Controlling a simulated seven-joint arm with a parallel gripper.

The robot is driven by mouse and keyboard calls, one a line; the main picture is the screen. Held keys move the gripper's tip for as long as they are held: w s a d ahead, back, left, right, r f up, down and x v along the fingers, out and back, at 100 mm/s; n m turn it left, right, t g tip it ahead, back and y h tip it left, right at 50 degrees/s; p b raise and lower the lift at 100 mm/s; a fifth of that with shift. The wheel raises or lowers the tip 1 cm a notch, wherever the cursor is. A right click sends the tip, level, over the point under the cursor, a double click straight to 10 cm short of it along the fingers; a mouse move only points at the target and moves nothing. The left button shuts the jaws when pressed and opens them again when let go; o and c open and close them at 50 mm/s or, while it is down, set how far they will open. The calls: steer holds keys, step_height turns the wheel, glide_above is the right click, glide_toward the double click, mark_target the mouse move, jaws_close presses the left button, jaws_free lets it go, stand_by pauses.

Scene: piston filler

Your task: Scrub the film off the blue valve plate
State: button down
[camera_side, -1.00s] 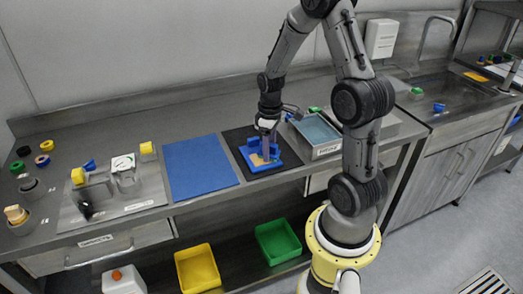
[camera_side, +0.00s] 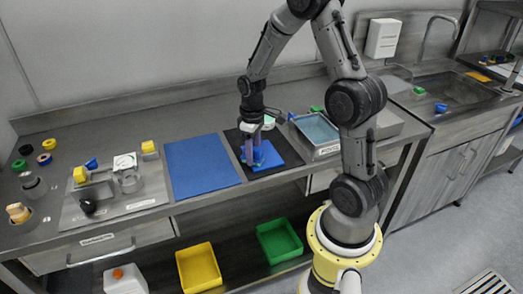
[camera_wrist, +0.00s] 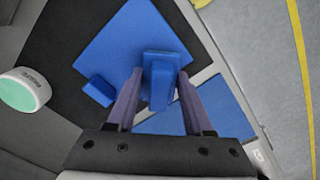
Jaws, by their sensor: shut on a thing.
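The blue valve plate (camera_side: 274,158) lies on a black mat (camera_side: 231,139) near the bench's front edge. Its broad face looks plain blue in the wrist view (camera_wrist: 122,38), and I see no tan film on the uncovered part. My gripper (camera_side: 251,152) points down over the plate's left part. In the wrist view its purple fingers (camera_wrist: 160,78) are shut on an upright blue block (camera_wrist: 165,60). I cannot tell whether this block is part of the plate. A smaller blue block (camera_wrist: 98,90) stands at the plate's edge.
A round white piece with a mint top (camera_wrist: 25,90) stands beside the black mat. A blue mat (camera_side: 202,167) lies to the left, and a tray (camera_side: 317,133) stands to the right. Parts and a fixture board (camera_side: 140,200) fill the bench's left end.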

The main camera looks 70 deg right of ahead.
mark_target(276, 154)
steer(key=shift+w+d, duration=0.2)
steer(key=shift+s+d, duration=2.65)
steer(key=shift+s, duration=0.1)
steer(key=w+a, duration=0.5)
steer(key=r, duration=0.2)
steer(key=shift+w+a+r, duration=0.25)
steer(key=shift+w+r, duration=0.05)
steer(key=shift+r, duration=2.9)
steer(key=shift+s, duration=0.1)
